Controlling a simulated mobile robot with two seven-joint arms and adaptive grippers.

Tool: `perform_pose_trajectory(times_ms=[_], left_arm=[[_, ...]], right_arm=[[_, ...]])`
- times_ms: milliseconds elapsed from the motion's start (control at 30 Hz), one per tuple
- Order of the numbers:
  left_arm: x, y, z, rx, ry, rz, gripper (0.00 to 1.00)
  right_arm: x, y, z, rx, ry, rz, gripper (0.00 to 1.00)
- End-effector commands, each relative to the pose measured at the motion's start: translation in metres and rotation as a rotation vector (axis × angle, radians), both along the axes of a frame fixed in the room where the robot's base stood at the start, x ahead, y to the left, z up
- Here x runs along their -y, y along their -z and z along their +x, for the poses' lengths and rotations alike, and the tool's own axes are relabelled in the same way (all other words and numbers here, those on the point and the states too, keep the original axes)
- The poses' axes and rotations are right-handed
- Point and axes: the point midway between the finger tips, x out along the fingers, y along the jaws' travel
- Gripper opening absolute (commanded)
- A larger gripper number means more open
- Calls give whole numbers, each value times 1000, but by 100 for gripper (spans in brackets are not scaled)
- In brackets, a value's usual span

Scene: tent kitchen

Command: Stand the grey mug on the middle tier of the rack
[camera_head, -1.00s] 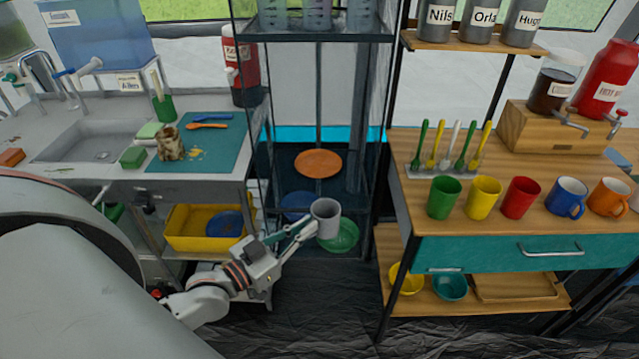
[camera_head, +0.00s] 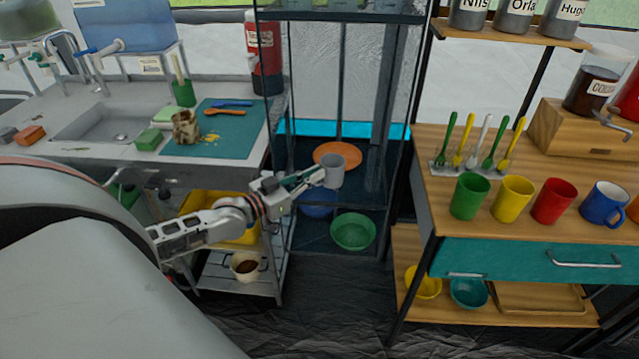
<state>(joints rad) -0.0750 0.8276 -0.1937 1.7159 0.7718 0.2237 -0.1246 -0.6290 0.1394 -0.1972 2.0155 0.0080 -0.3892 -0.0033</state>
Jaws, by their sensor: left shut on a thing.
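The grey mug (camera_head: 333,171) is upright in my left gripper (camera_head: 314,178), which is shut on it. The mug is in front of the dark rack (camera_head: 383,190), at about the height of its middle tier (camera_head: 372,176). An orange plate (camera_head: 338,153) lies on that tier, partly behind the mug. I cannot tell whether the mug is over the tier or still in front of its edge. On the bottom tier are a green bowl (camera_head: 353,232) and a blue dish (camera_head: 317,205), partly hidden by the gripper and mug. My right gripper is not in view.
The sink counter (camera_head: 75,168) stands left of the rack. The wooden table (camera_head: 440,215) with several coloured mugs stands close on the right. The rack's posts and glassy upper tier (camera_head: 340,12) bound the opening. The middle tier's right part looks bare.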

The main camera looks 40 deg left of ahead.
Motion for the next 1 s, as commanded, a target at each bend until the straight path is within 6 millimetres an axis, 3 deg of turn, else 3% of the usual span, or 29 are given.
perform_pose_trajectory(times_ms=[300, 400, 567, 800, 1000], left_arm=[[-24, 4, 49, -2, 0, 1, 0], [-23, 19, 48, -6, 0, -2, 0], [-23, 27, 48, -2, 0, -1, 0], [-23, 68, 47, -7, 0, 0, 0], [-25, 71, 51, 0, 1, -1, 0]], right_arm=[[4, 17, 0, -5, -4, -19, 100], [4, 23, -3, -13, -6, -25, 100], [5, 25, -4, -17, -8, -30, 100], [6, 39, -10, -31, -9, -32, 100], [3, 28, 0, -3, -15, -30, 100]])
